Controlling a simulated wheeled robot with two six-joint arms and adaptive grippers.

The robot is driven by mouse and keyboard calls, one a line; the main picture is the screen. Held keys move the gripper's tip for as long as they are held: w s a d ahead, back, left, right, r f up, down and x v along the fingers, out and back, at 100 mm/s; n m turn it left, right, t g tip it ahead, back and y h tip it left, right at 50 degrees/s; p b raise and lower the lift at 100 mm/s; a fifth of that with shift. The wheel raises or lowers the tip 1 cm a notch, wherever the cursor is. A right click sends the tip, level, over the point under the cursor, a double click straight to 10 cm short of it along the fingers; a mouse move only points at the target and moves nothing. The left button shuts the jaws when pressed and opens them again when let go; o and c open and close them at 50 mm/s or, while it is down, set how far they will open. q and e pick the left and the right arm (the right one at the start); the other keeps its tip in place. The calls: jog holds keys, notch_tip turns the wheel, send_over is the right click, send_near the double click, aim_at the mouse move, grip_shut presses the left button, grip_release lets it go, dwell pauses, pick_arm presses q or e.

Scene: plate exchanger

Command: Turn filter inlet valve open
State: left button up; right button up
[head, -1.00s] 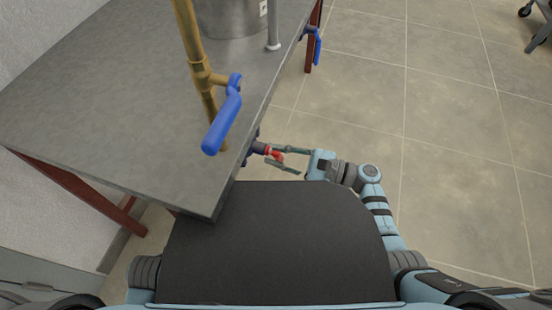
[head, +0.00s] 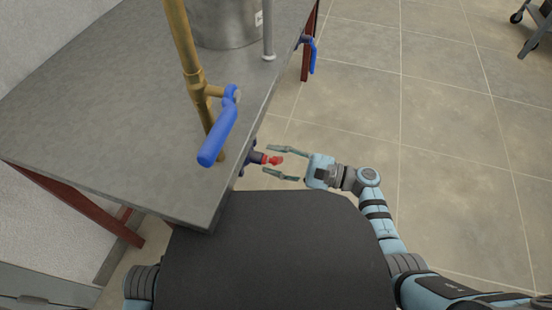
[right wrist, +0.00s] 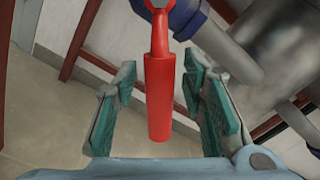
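A red valve handle (head: 272,160) sticks out from a dark blue valve body (head: 253,158) at the right edge of the table in the head view. In the right wrist view the red handle (right wrist: 160,92) points toward the camera, with the blue body (right wrist: 186,18) behind its far end. My right gripper (head: 268,160) is open, with its fingers on either side of the handle and a gap to each. In the right wrist view its two green finger pads (right wrist: 162,110) stand clear of the handle. My left gripper is not in view.
A brass pipe with a blue lever (head: 220,130) rises from the grey table (head: 110,110). A metal vessel (head: 225,20) stands at the back. Another blue-handled valve (head: 312,55) sits on the table's far right side.

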jog(key=v, duration=1.2)
